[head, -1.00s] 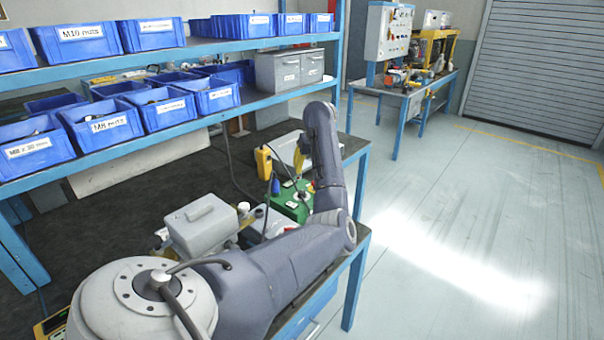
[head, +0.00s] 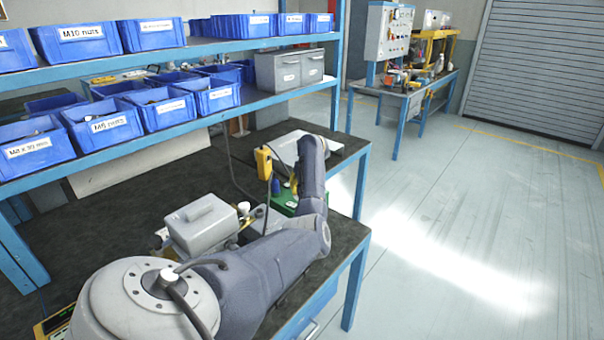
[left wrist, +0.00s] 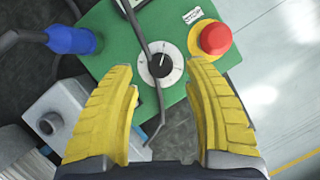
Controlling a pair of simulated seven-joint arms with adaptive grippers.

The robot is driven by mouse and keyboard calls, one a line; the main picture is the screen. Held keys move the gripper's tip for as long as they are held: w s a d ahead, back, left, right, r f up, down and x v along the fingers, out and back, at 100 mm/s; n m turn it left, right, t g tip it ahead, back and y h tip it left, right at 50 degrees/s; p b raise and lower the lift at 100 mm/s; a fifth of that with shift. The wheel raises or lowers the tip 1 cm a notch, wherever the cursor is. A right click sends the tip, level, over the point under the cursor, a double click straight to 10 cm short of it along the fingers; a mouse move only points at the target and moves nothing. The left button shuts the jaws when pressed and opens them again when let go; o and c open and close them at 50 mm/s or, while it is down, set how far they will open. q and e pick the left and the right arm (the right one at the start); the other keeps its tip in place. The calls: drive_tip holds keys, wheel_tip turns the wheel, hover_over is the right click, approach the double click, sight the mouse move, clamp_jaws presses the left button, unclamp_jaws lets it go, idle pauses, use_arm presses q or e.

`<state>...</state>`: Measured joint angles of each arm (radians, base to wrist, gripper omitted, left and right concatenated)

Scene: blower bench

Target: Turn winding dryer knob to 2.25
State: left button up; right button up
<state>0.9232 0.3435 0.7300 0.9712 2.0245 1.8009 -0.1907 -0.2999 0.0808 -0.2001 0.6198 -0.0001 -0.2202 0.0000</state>
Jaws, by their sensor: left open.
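The winding dryer knob (left wrist: 160,66) is a small black knob on a round white dial, on the top of a green box (left wrist: 112,42) in the left wrist view. The scale figures are too small to read. My left gripper (left wrist: 160,72) is open, its yellow fingers on either side of the dial in the picture, with nothing between them; contact with the knob does not show. In the head view the green box (head: 284,207) is partly hidden by my left arm, which also hides the knob and most of the gripper. My right gripper is not in view.
A red stop button (left wrist: 215,38) on a yellow base is close right of the dial. A dark cable (left wrist: 152,88) crosses the dial's left edge. A blue plug (left wrist: 72,40) is at the left. A grey case (head: 201,225) and yellow pendant (head: 263,162) stand nearby.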

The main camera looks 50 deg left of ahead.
use_arm(q)
drive_tip(key=shift+x, duration=1.85)
clamp_jaws()
